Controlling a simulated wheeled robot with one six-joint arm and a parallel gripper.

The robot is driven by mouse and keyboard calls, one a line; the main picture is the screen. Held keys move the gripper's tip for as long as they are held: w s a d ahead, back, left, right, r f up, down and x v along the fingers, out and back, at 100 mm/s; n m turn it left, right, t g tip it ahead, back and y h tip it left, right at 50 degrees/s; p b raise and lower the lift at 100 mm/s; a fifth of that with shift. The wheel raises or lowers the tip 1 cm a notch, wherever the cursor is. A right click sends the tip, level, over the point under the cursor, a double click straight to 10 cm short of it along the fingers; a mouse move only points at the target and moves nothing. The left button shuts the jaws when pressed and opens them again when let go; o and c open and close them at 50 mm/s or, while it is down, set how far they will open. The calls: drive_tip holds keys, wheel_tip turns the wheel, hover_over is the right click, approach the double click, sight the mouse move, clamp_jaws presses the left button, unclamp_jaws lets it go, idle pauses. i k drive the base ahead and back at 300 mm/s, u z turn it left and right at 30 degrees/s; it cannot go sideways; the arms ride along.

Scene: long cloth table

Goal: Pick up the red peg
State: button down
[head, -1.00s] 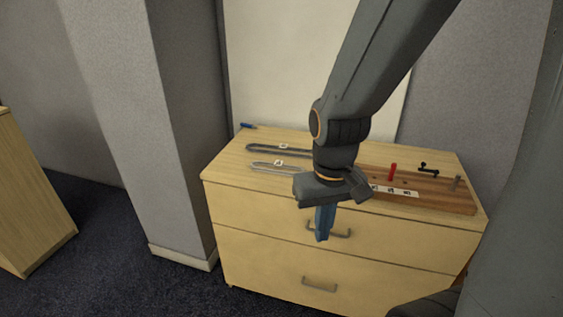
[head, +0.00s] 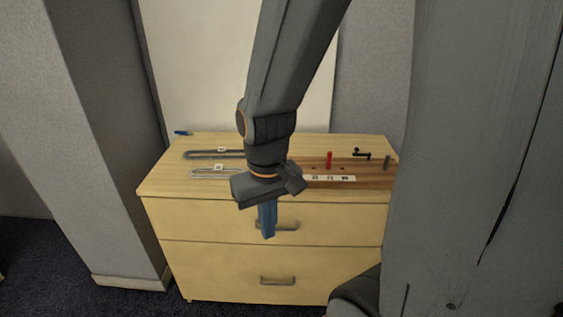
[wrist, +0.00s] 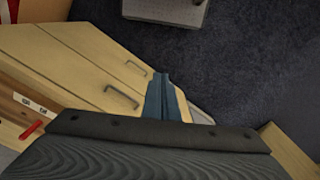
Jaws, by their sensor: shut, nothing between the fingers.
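The red peg (head: 329,160) stands upright in a brown wooden board (head: 375,177) on top of a light wood drawer cabinet. In the wrist view the red peg (wrist: 31,130) shows at the lower left, beside the board's white label strip. My gripper (head: 268,234) has blue fingers that are shut with nothing between them. It hangs in front of the cabinet, left of the peg and apart from it. In the wrist view my gripper (wrist: 160,78) points toward the drawer fronts and the floor.
A black peg-like piece (head: 361,153) and a grey peg (head: 387,162) stand on the board right of the red peg. Two looped cables with white tags (head: 218,168) and a blue item (head: 182,133) lie at the left of the cabinet top (head: 165,180). A grey pillar stands left.

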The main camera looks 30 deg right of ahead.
sight(330, 154)
drive_tip(key=k, duration=0.55)
drive_tip(key=z, duration=0.55)
drive_tip(key=i, duration=1.25)
drive_tip(key=z, duration=0.45)
